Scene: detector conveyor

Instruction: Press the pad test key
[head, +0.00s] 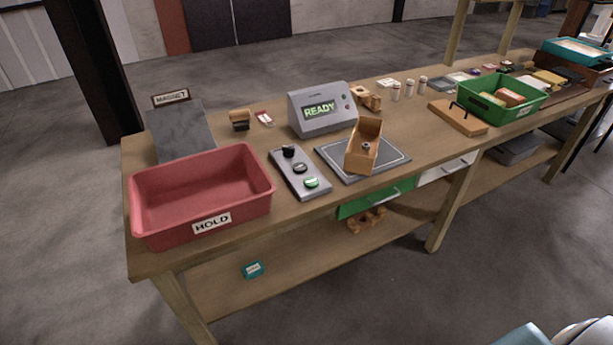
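A slim grey key panel (300,184) lies on the bench left of the pad. It carries a black knob (289,151) at the far end, a dark round key (300,168) in the middle and a green round key (312,183) at the near end. The key labels are too small to read. The grey pad (336,158) with a light outline lies to the right, with an open cardboard box (356,160) on it holding a small dark item. A grey detector console (324,123) behind shows READY in green. Neither gripper is in view.
A red HOLD bin (148,206) stands left of the key panel, with a dark MAGNET slab (181,133) behind it. A green crate (500,103) stands to the right. A green drawer front (375,198) is under the bench edge. Nothing covers the keys.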

